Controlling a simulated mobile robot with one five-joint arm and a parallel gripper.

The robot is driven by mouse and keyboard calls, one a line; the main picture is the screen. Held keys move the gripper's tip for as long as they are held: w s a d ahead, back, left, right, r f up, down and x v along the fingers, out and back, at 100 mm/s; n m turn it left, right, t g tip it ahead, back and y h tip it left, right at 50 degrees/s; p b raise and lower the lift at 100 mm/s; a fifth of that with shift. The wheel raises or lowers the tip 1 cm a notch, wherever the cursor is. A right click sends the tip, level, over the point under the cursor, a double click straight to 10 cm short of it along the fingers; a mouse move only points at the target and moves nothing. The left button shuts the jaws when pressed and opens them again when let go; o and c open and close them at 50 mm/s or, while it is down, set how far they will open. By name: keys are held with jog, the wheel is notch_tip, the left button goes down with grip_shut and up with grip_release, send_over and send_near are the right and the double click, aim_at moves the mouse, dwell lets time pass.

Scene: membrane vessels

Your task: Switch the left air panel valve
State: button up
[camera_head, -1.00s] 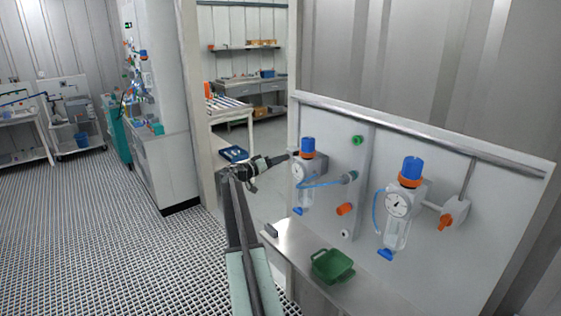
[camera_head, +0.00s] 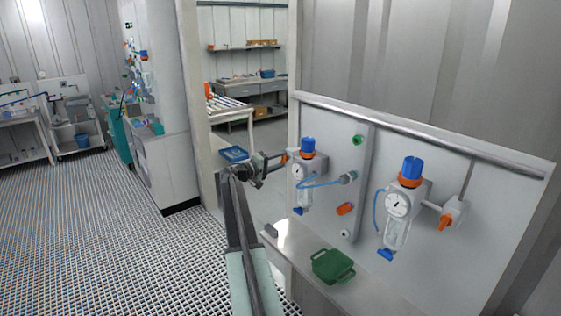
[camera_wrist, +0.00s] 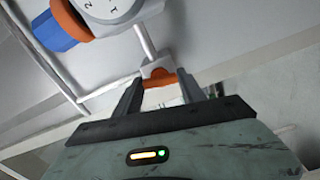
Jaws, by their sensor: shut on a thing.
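The left air panel valve has an orange handle (camera_wrist: 160,80), which sits between my two fingers in the wrist view. In the head view the handle (camera_head: 284,158) shows as a small orange patch left of the left regulator. My gripper (camera_wrist: 160,90) is shut on the handle; in the head view my gripper (camera_head: 277,160) is at the panel's left edge. The left regulator (camera_head: 305,172) has a blue knob, an orange ring and a gauge. The air panel (camera_head: 335,135) is upright and pale. My fingers partly hide the handle's sides.
A right regulator (camera_head: 402,205) and a right valve with an orange handle (camera_head: 446,223) are on the same panel. A blue hose (camera_head: 322,183) crosses near the left regulator. Open grated floor lies left.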

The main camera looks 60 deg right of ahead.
jog(key=shift+a+f, duration=0.1)
dwell(0.3)
jog(key=o, duration=1.4)
jog(key=shift+c, duration=0.2)
jog(key=v, duration=0.7)
jog(key=shift+w+a, duration=0.2)
jog(key=shift+a, duration=0.1)
jog(key=shift+w+a, duration=0.1)
